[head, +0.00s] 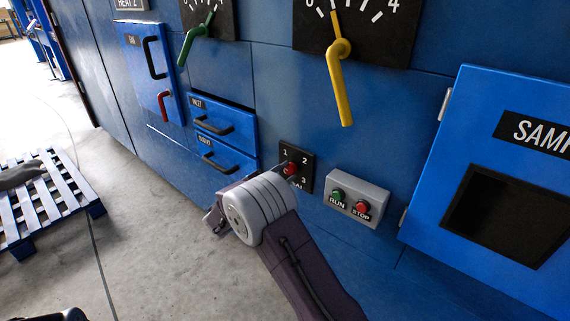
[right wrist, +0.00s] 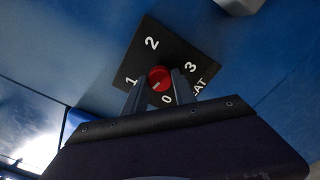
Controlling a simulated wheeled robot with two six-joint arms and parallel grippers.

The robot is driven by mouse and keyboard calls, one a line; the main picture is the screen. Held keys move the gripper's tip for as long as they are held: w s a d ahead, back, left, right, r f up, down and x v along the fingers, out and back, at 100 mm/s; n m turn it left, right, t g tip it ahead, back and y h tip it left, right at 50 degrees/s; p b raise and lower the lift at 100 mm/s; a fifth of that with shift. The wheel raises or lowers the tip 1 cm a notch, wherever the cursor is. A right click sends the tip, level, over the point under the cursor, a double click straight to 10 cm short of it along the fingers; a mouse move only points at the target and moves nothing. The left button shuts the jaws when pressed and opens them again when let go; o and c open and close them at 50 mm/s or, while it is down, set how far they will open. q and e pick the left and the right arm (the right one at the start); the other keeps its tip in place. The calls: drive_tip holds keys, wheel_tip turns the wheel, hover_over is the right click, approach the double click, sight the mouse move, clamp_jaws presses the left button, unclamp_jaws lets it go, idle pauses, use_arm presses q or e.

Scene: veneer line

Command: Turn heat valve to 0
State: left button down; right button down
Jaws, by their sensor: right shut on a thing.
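The heat valve is a small red knob (head: 291,168) on a black plate (head: 305,180) marked with numbers, low on the blue wall. In the right wrist view the red knob (right wrist: 160,77) sits between the numbers 1, 2, 3 and 0 on its plate (right wrist: 172,52). A small white mark on the knob faces the lower left, roughly between 1 and 0; its exact setting is hard to read. My right gripper (right wrist: 159,88) is shut on the knob, one finger on each side. In the head view its fingers (head: 285,172) are mostly hidden behind my wrist.
A grey RUN/STOP box (head: 357,199) is just right of the valve. A blue SAMPLE door (head: 440,190) stands further right. Two drawers (head: 222,138) with black handles are at upper left. A yellow lever (head: 340,85) hangs above. A pallet (head: 45,200) lies on the floor at left.

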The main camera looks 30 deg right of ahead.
drive_tip(key=n+p, duration=0.8)
drive_tip(key=p, duration=0.1)
drive_tip(key=shift+r, duration=0.15)
drive_tip(key=shift+f+n+p, duration=0.2)
drive_tip(key=shift+n+p, duration=1.05)
drive_tip(key=shift+n, duration=0.55)
drive_tip(key=c, duration=1)
unclamp_jaws()
drive_tip(key=p+v, duration=0.1)
drive_tip(key=v, duration=0.8)
